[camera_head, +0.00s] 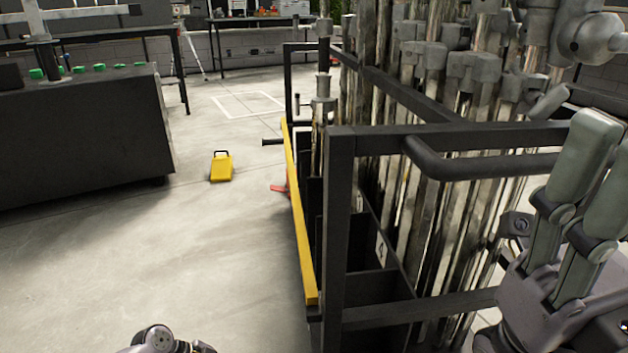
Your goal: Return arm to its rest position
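My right gripper (609,145) is at the right edge, in front of the near right part of the truck. Two grey-green fingers point up, close beside each other, near the truck's black handle bar. The picture cuts off part of the hand, and I cannot tell whether it is open or shut. I see nothing held between the visible fingers. A small grey rounded part of my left arm (160,340) shows at the bottom edge. Its fingers do not show.
A black-framed truck (338,230) with a yellow side bar (302,225) holds several upright metal tubes (430,190). A dark cabinet (80,135) stands at left. The floor between cabinet and truck is mostly clear.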

